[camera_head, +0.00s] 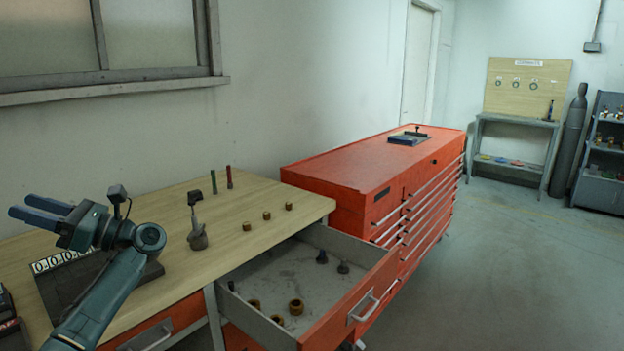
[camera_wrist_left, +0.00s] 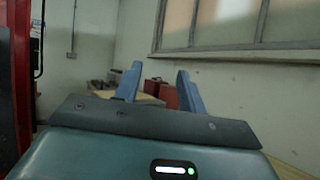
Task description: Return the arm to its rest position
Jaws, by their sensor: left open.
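My left gripper (camera_head: 40,212) is raised above the left end of the wooden workbench (camera_head: 225,220) in the head view. Its blue fingers point left, toward the wall. It is open and empty. In the left wrist view its two fingers (camera_wrist_left: 156,88) stand apart with nothing between them. My left forearm comes up from the bottom left and hides part of a dark tray (camera_head: 80,285) on the bench. My right gripper is in neither view.
An open drawer (camera_head: 345,295) holding several small brass and dark parts juts out from the bench. A valve-like part (camera_head: 197,235) and several brass nuts stand on the bench. A red tool cabinet (camera_head: 360,165) adjoins it. The floor (camera_head: 510,270) at right is clear.

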